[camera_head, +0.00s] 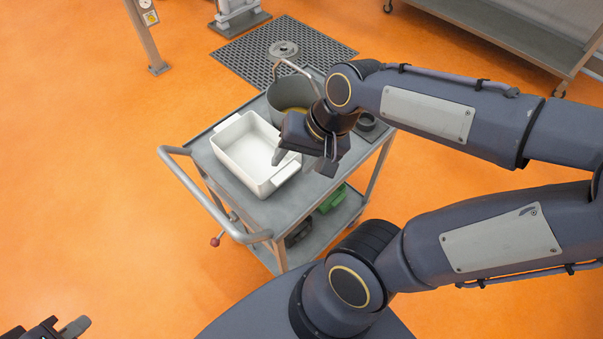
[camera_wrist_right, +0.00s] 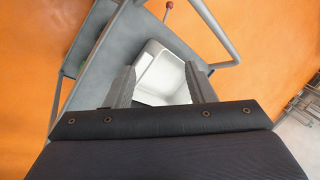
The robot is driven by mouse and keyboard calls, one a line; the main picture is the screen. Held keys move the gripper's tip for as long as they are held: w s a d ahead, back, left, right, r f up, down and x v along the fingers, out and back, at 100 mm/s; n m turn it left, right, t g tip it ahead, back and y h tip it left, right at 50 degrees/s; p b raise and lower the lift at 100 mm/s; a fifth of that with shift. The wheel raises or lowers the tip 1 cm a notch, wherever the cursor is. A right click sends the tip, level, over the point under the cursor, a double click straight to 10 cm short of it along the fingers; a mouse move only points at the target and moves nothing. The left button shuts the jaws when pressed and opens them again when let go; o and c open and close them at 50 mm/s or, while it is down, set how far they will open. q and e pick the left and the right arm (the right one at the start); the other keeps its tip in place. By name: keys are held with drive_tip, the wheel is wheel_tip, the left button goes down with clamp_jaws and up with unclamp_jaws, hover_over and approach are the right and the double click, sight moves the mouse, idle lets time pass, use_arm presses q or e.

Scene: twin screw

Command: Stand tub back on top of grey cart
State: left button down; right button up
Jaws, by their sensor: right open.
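The white rectangular tub (camera_head: 232,137) sits upright, open side up, on the top of the grey cart (camera_head: 255,211), toward its left side. It has a handle at each end. My right gripper (camera_head: 304,163) is open above the tub's right end, near that handle. In the right wrist view the white tub (camera_wrist_right: 162,72) shows between and beyond the open fingers of my right gripper (camera_wrist_right: 161,80); I cannot tell whether they touch it. My left gripper (camera_head: 72,328) is only partly in view at the bottom left, apart from the cart.
A grey pot (camera_head: 290,92) with a raised handle stands behind the tub on the cart. A dark round piece (camera_head: 367,122) is at the cart's right. A green object (camera_head: 333,199) lies on the lower shelf. The push handle (camera_head: 205,196) juts left; orange floor is free there.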

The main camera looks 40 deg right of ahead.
drive_tip(key=s+n, duration=0.1)
drive_tip(key=n, duration=0.1)
drive_tip(key=s+a+n+t, duration=0.1)
drive_tip(key=s+n, duration=0.1)
drive_tip(key=s+a+r+n+t, duration=0.1)
drive_tip(key=s, duration=0.1)
drive_tip(key=shift+a+r+n, duration=0.1)
drive_tip(key=shift+a+n, duration=0.1)
drive_tip(key=shift+n, duration=0.2)
idle(0.8)
